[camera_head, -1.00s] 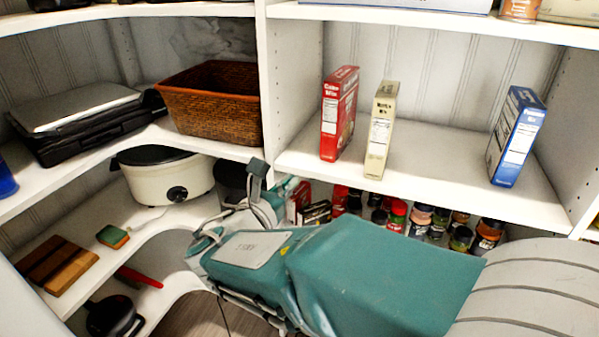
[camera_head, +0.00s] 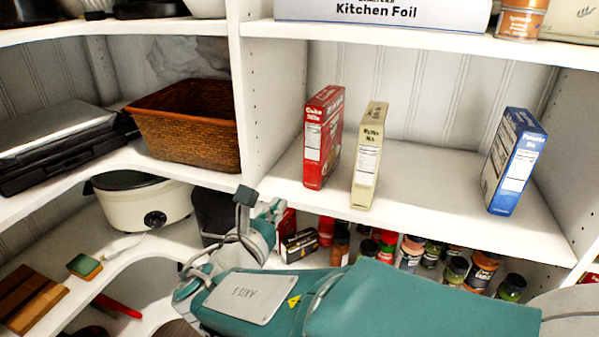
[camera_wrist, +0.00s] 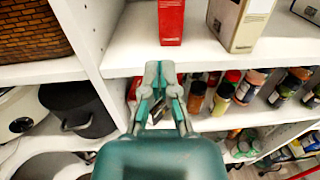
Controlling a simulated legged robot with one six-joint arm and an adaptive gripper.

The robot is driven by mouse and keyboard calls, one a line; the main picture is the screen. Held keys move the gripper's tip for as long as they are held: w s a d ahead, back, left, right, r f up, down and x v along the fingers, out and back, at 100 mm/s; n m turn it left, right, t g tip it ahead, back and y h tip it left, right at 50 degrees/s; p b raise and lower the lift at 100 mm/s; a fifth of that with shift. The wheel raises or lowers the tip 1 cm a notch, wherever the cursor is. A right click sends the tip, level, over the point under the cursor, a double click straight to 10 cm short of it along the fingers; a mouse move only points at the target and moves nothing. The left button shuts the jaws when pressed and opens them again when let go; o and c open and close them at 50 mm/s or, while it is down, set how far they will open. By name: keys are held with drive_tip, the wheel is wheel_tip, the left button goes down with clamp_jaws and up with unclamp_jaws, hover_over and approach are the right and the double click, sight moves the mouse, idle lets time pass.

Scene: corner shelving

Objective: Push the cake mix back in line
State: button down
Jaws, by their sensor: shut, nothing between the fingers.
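The red cake mix box (camera_head: 322,140) stands upright near the front edge of the middle shelf, towards its left side. Its lower front also shows in the wrist view (camera_wrist: 171,22). A cream muffin mix box (camera_head: 368,160) stands upright just right of it, also near the front edge.
A shelf upright (camera_head: 246,95) stands left of the boxes. Spice jars (camera_head: 428,255) crowd the shelf below. A wicker basket (camera_head: 190,135) and a white slow cooker (camera_head: 140,205) are on the left. Bare shelf (camera_head: 430,170) lies between the cream and blue boxes.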

sight(310, 173)
drive_tip(key=x, duration=0.3)
drive_tip(key=d+x, duration=0.1)
drive_tip(key=x, duration=0.2)
drive_tip(key=d+x, duration=0.1)
drive_tip(key=x, duration=0.2)
drive_tip(key=shift+s+d+r, duration=0.1)
drive_tip(key=shift+w+a, duration=0.35)
drive_tip(key=shift+a, duration=0.3)
drive_tip(key=shift+d, duration=0.55)
drive_tip(key=shift+w+d, duration=0.3)
drive_tip(key=shift+w, duration=0.05)
drive_tip(key=shift+x, duration=1.2)
drive_tip(key=shift+w, duration=0.35)
drive_tip(key=shift+a, duration=0.3)
drive_tip(key=shift+s+d, duration=0.1)
drive_tip(key=shift+d, duration=0.05)
